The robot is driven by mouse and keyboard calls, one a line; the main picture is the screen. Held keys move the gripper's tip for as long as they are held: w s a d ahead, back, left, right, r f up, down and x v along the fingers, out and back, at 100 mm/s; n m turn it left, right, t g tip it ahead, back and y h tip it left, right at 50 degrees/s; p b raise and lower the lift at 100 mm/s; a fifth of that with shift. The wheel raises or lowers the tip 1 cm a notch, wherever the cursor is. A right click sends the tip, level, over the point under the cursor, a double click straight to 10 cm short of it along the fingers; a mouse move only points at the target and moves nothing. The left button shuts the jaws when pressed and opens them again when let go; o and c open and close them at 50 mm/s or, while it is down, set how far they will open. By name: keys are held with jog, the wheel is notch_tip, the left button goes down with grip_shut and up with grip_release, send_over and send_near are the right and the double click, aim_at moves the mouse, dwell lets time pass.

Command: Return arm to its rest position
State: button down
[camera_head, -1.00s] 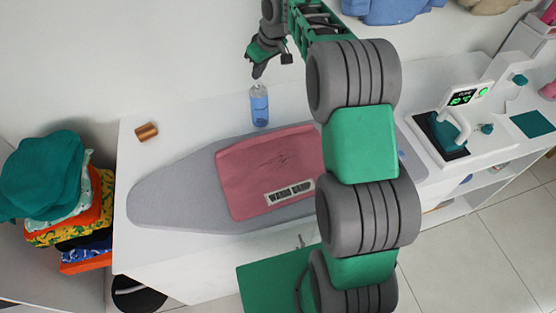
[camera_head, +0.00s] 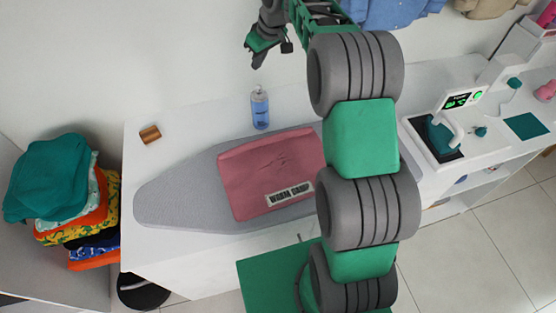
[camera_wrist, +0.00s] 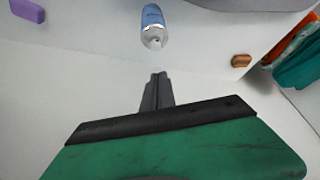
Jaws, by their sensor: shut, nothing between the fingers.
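My gripper (camera_head: 257,60) is raised above the back of the white table (camera_head: 190,285), close to the wall. In the wrist view its fingers (camera_wrist: 157,90) are together with nothing between them. My green and grey arm (camera_head: 362,140) reaches up across the right half of the head view. A blue spray bottle (camera_head: 260,108) stands upright on the table below the gripper, apart from it. It also shows in the wrist view (camera_wrist: 153,25).
A grey ironing board (camera_head: 170,205) bears a folded pink cloth (camera_head: 255,170). A small brown spool (camera_head: 150,135) is at the table's back left. Folded clothes (camera_head: 50,180) are stacked at left. A white machine with a lit screen (camera_head: 460,100) stands at right. A purple block (camera_wrist: 27,10) shows too.

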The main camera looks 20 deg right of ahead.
dwell(0.4)
jog(key=s+d+f+m+g+h, duration=0.1)
jog(key=s+f+m+g, duration=0.15)
jog(key=s+f, duration=0.4)
jog(key=s+d+f+m+g, duration=0.1)
jog(key=s+d+f+m, duration=0.15)
jog(key=s+f, duration=0.35)
jog(key=s+a+r+m+h, duration=0.1)
jog(key=s+r, duration=0.2)
jog(key=s, duration=0.7)
jog(key=s+a+r+m, duration=0.1)
jog(key=s+r, duration=0.2)
jog(key=s, duration=0.8)
notch_tip(320, 180, up, 8)
jog(key=a+n+t+b, duration=0.1)
jog(key=t, duration=0.3)
jog(key=shift+w+a, duration=0.35)
